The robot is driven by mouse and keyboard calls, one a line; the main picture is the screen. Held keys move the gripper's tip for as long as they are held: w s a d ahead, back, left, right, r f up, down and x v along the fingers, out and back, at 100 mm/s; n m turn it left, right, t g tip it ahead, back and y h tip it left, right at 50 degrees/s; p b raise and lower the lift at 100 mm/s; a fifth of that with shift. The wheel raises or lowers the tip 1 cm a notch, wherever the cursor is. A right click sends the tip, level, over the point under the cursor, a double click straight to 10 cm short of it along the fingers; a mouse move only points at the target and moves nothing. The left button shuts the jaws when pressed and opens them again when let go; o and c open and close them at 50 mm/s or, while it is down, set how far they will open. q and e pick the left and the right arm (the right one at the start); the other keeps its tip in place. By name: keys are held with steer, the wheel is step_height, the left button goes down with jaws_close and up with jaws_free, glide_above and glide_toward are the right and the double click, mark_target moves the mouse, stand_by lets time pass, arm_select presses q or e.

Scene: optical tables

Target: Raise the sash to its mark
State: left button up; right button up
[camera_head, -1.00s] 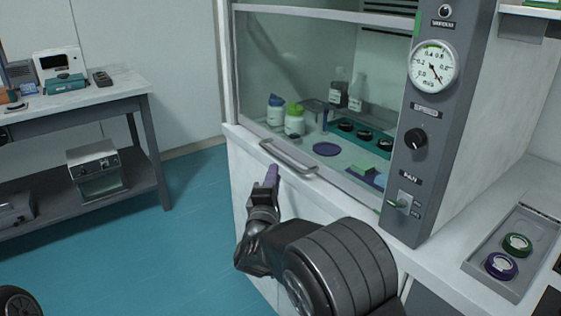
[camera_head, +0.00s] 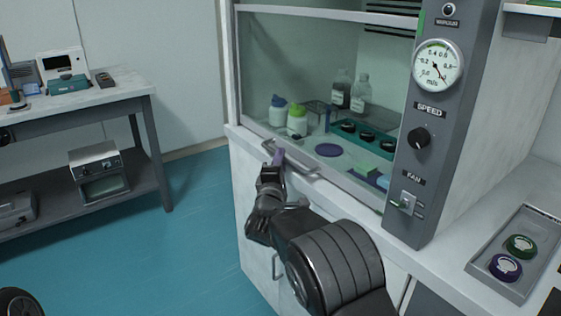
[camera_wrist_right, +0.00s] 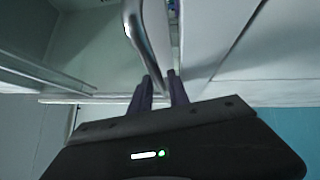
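The fume hood's glass sash (camera_head: 270,75) is low, with its bottom edge near the worktop front. A metal bar handle (camera_head: 300,168) runs along that edge. My right gripper (camera_head: 279,156), with purple fingers, is at the handle's left part. In the right wrist view the handle (camera_wrist_right: 134,22) runs down to between the two fingertips (camera_wrist_right: 160,82). The fingers are apart, with a small gap beside the bar. A green strip (camera_head: 421,24) shows on the hood's right post; I cannot tell if it is the mark. My left gripper is not in view.
Behind the glass stand bottles (camera_head: 297,120), a teal rack (camera_head: 365,140) and a purple disc (camera_head: 328,150). The grey control post (camera_head: 428,120) with gauge and knobs stands right of the sash. A tray (camera_head: 485,262) with two round pieces lies at right. Open floor lies left.

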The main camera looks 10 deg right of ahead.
steer(key=shift+c, duration=0.5)
jaws_close()
stand_by(0.8)
